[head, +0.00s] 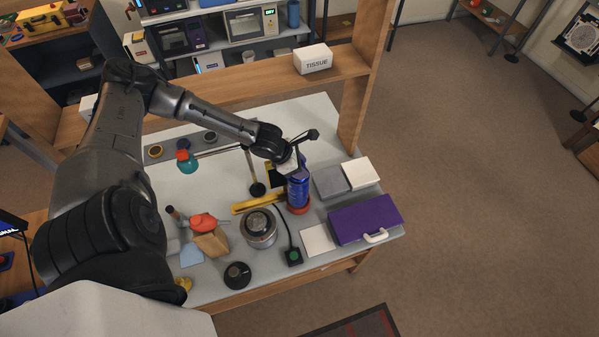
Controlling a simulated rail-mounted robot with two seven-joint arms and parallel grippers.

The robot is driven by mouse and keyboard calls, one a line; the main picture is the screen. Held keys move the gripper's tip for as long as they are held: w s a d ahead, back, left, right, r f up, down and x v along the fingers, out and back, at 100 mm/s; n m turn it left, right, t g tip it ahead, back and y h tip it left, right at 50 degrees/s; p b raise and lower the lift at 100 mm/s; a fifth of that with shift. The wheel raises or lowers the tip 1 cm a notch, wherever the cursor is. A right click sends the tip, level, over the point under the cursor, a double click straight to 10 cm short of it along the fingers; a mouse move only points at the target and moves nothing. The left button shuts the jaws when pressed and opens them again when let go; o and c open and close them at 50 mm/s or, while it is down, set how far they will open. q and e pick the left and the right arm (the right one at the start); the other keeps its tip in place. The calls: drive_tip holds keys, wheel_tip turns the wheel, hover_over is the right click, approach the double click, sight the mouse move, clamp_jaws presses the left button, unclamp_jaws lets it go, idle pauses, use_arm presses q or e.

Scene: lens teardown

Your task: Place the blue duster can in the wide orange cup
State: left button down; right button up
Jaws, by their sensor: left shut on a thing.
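The blue duster can (299,192) is upright below my left gripper (292,172), which is shut on its upper part. The wide orange cup (299,210) shows as an orange-red rim around the can's lower end. The can's bottom is hidden by the cup, so it appears to be inside it or right over it; I cannot tell whether it rests on the cup's floor. My right gripper is not in view.
A purple case (365,219) lies to the right, with grey (331,181) and white (361,173) blocks behind it. A round metal lens part (260,228), a yellow bar (257,204) and a cable with a green-topped box (293,256) lie left and in front. A wooden shelf post (364,90) stands behind.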

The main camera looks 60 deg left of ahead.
use_arm(q)
drive_tip(key=shift+a+f, duration=0.3)
drive_tip(key=shift+f, duration=0.05)
wheel_tip(320, 180, down, 3)
drive_tip(key=shift+w+d+f, duration=0.1)
drive_tip(key=shift+d+f, duration=0.05)
drive_tip(key=shift+f, duration=0.25)
drive_tip(key=c, duration=0.6)
unclamp_jaws()
drive_tip(key=shift+s, duration=0.25)
drive_tip(key=shift+o, duration=0.3)
drive_tip(key=shift+w+r, duration=0.1)
drive_tip(key=shift+w, duration=0.05)
drive_tip(key=shift+s+a+r, duration=0.2)
drive_tip(key=shift+s+r, duration=0.05)
drive_tip(key=shift+r, duration=0.25)
drive_tip(key=v, duration=0.6)
drive_tip(key=shift+r, duration=0.2)
drive_tip(key=shift+s, duration=0.1)
